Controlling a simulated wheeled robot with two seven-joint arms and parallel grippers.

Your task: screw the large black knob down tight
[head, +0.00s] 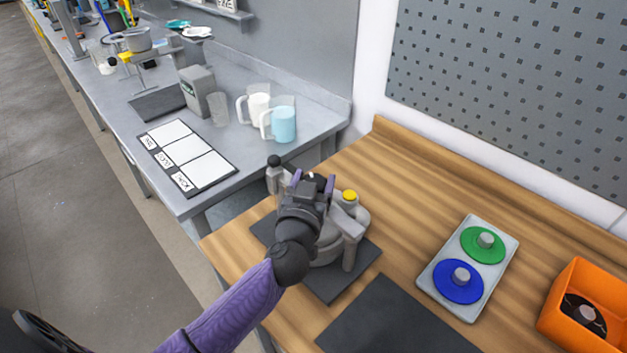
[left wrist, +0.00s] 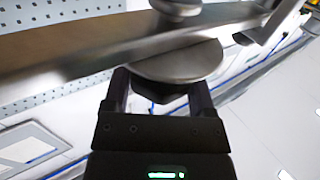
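A grey drum agitator stand (head: 349,243) is on a dark mat on the wooden bench in the head view. My left gripper (head: 312,182) is over its middle and hides much of it. In the left wrist view a dark, faceted knob (left wrist: 174,98) sits against a round grey disc (left wrist: 178,62). It is between the two fingers of my left gripper (left wrist: 160,92), with a clear gap beside the left finger. Whether the right finger touches it I cannot tell. A small black ball knob (head: 273,160) tops a post left of the gripper. My right gripper is not in view.
A yellow cap (head: 350,196) is right of my gripper. A grey tray (head: 475,300) with green and blue discs and an orange bin (head: 562,322) are to the right. A dark mat (head: 390,322) lies empty in front. White and blue jugs stand on the grey bench.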

